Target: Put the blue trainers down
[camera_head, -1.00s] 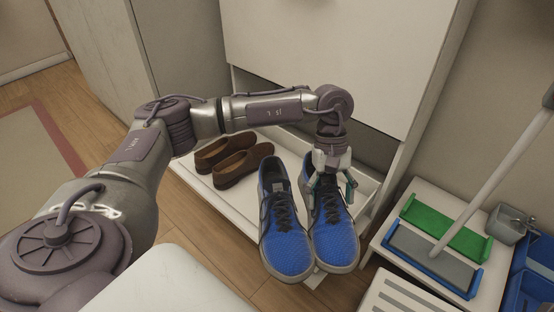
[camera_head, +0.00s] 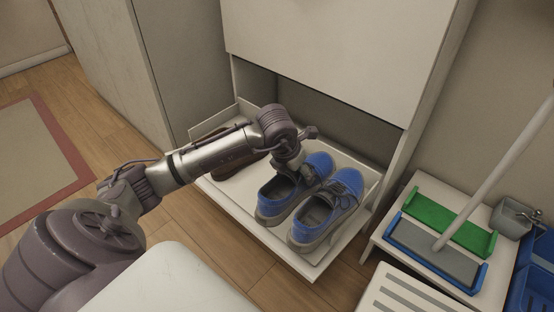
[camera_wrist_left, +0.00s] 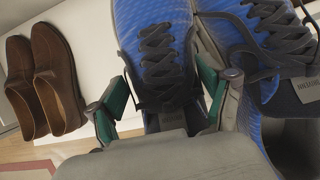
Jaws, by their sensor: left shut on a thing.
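The pair of blue trainers (camera_head: 341,190) is over the right part of the white pull-out tray (camera_head: 318,268), toes towards the cabinet and heels towards me. I cannot tell whether their soles touch the tray. My left gripper (camera_wrist_left: 165,98) is shut on the blue trainers, its green-padded fingers on either side of one shoe's laced front. In the head view my left wrist hides the fingertips. The second trainer (camera_wrist_left: 250,50) lies close alongside in the left wrist view. My right gripper is not in view.
Brown shoes (camera_wrist_left: 52,78) stand on the tray left of the trainers, partly behind my arm in the head view. The cabinet front (camera_head: 320,60) rises behind.

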